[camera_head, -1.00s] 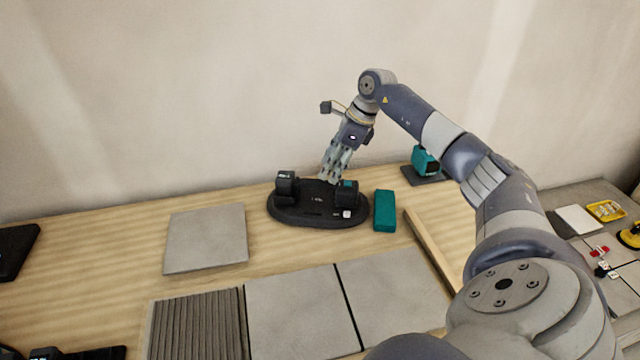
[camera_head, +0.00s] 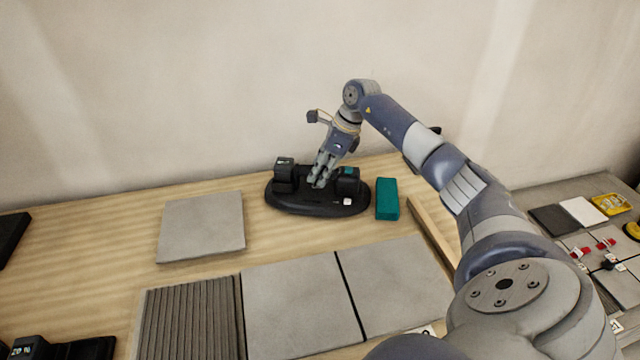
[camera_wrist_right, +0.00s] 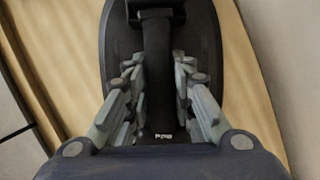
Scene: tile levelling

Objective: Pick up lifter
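The lifter (camera_head: 290,207) is a black device with an oval base and two upright posts, standing on the wooden table near the wall. Its dark handle bar (camera_wrist_right: 158,75) runs down the middle of the right wrist view. My right gripper (camera_head: 319,184) is low over the lifter, between its posts. In the wrist view its open fingers (camera_wrist_right: 159,92) lie on both sides of the handle, with narrow gaps visible. The lifter still rests on the table. My left gripper is not in view.
A teal block (camera_head: 387,198) stands close to the right of the lifter. A loose grey tile (camera_head: 202,226) lies to its left. Laid tiles (camera_head: 300,305) and a ribbed bed (camera_head: 190,320) are in front. A wooden strip (camera_head: 432,225) lies at right.

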